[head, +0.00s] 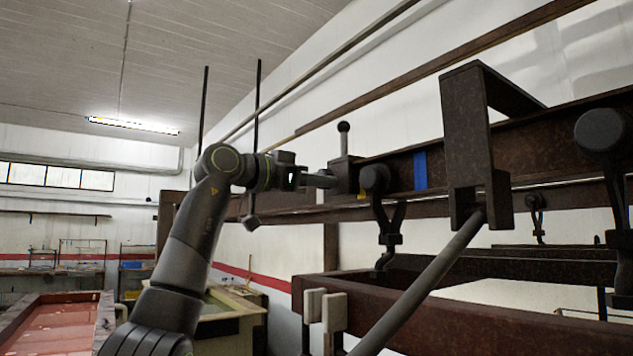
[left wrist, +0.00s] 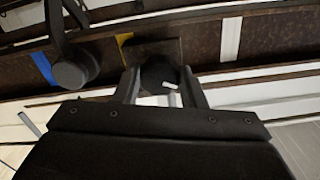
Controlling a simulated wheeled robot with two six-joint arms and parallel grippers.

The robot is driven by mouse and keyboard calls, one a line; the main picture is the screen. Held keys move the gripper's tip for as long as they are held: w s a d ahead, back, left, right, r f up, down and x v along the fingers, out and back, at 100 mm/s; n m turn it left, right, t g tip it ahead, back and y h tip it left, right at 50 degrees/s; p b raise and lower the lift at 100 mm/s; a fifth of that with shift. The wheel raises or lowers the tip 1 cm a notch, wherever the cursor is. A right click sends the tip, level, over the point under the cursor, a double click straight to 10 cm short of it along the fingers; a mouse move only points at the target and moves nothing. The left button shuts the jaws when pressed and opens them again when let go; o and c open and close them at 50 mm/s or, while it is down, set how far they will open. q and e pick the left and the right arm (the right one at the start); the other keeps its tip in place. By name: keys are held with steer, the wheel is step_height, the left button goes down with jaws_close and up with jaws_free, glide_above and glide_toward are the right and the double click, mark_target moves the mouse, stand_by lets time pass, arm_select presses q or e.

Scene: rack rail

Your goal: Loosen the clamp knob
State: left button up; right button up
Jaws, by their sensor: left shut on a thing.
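The clamp (head: 343,172) is a dark brown block on the rusty rail, with a ball-topped stem standing up from it. Its dark round knob (left wrist: 158,74) shows in the left wrist view, with a short white mark on it. My left gripper (head: 322,181) reaches in from the left at the clamp's near face. In the left wrist view its two fingers (left wrist: 163,88) stand on either side of the knob, shut on it. In the head view the knob is hidden by the fingers. My right gripper is not in view.
The brown rail (head: 545,145) carries a blue mark (head: 420,171) and a yellow mark (head: 361,196). A black roller hanger (head: 376,180) hangs close right of the clamp. A brown bracket (head: 468,130) and a slanting grey rod (head: 425,278) lie further right. Open room lies left.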

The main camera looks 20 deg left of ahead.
arm_select(q)
steer(key=shift+f, duration=0.15)
steer(key=o, duration=1)
steer(key=b+v, duration=0.6)
steer(key=v, duration=1.1)
steer(key=shift+a+b, duration=0.2)
steer(key=shift+b, duration=0.15)
steer(key=shift+s, duration=0.1)
